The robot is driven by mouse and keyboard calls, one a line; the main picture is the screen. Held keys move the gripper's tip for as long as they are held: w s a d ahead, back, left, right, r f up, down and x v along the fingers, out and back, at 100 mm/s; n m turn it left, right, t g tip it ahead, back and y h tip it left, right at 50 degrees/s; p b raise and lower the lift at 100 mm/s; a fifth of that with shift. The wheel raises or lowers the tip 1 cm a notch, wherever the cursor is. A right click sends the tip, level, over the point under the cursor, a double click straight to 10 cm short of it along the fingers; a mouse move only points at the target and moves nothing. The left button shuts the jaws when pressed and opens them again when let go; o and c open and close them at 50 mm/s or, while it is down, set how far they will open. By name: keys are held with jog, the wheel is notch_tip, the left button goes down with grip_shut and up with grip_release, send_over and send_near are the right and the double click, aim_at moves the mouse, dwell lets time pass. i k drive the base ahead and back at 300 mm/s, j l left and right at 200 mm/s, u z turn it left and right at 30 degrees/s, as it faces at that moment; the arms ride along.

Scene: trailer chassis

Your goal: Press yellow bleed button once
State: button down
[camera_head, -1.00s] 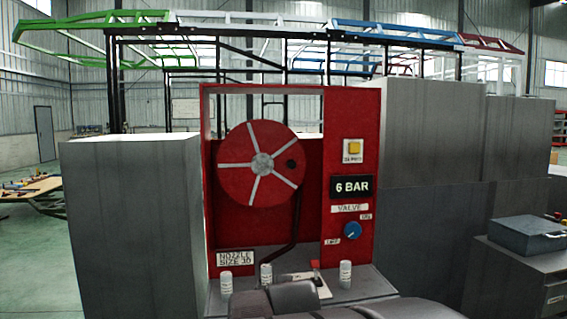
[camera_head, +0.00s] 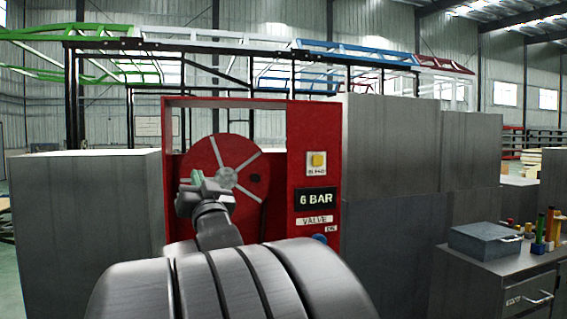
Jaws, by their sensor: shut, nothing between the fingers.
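The yellow bleed button (camera_head: 316,159) sits on a small white plate high on the right side of the red panel (camera_head: 300,258). The label under it is too small to read clearly. My gripper (camera_head: 196,183) is shut and empty, raised in front of the hose reel, to the left of the button and a little lower in the picture. It is apart from the button. The "6 BAR" display (camera_head: 316,199) and the VALVE label (camera_head: 314,219) are below the button. My arm hides the lower panel and most of the blue knob (camera_head: 320,238).
The red hose reel (camera_head: 255,183) is behind my gripper. Grey cabinets stand on both sides of the panel. A grey toolbox (camera_head: 484,240) and several coloured tools (camera_head: 545,232) are on the bench at right. The space in front of the button is clear.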

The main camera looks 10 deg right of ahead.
aim_at(317, 161)
jog(key=i+j, duration=0.15)
jog(key=i, duration=0.4)
jog(key=i+j+z, duration=0.1)
jog(key=i, duration=0.5)
jog(key=z, duration=1.5)
